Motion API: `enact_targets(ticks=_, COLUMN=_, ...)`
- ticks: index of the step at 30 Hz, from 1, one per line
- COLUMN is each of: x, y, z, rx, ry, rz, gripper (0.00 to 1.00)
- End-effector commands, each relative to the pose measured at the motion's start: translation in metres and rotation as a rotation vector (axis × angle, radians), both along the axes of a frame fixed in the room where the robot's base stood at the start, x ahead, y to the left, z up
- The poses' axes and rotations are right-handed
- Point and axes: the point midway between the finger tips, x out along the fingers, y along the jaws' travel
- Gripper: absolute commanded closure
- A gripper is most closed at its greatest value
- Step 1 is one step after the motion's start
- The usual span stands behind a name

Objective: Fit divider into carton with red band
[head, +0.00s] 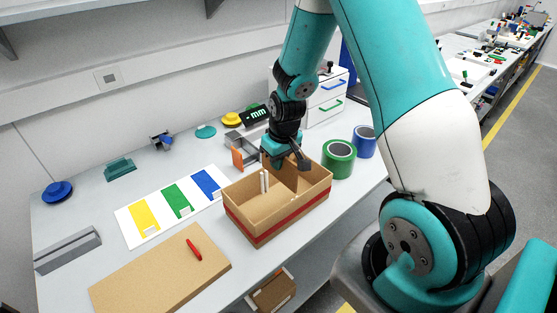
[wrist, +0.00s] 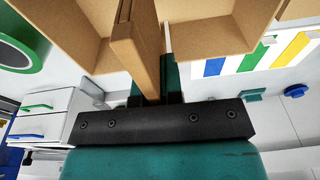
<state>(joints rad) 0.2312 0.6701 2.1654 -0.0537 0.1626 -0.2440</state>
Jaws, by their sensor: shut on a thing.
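The open cardboard carton (head: 262,226) with a red band around its outside stands near the table's front edge in the head view. My gripper (head: 287,158) is over its back part, pointing down. It is shut on the brown divider (wrist: 133,50), which shows nearly edge-on between the carton's walls (wrist: 75,30) in the wrist view. In the head view the divider (head: 287,175) reaches down inside the carton, partly hidden by my gripper and the front wall. Two pale upright strips (head: 264,182) stand inside the carton, left of the divider. Whether the divider's lower edge touches the bottom is hidden.
Green tape (head: 338,158) and blue tape (head: 364,141) stand close right of the carton. A white sheet with coloured patches (head: 174,208) lies left. A cardboard sheet (head: 160,270) with a red pen (head: 194,249) lies in front. A drawer unit (head: 325,100) stands behind.

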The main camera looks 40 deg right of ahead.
Motion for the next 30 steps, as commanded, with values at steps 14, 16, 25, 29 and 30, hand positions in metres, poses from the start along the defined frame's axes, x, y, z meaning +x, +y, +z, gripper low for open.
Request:
enact_targets(ticks=14, x=0.0, y=0.0, z=-0.004, rx=0.0, ry=0.0, rz=0.0, gripper=1.0)
enact_targets(ticks=16, x=0.0, y=0.0, z=-0.007, rx=0.0, ry=0.0, rz=0.0, gripper=1.0)
enact_targets(ticks=25, x=0.0, y=0.0, z=-0.016, rx=0.0, ry=0.0, rz=0.0, gripper=1.0)
enact_targets(ticks=29, x=0.0, y=0.0, z=-0.02, rx=0.0, ry=0.0, rz=0.0, gripper=1.0)
enact_targets(ticks=30, x=0.0, y=0.0, z=-0.021, rx=0.0, ry=0.0, rz=0.0, gripper=1.0)
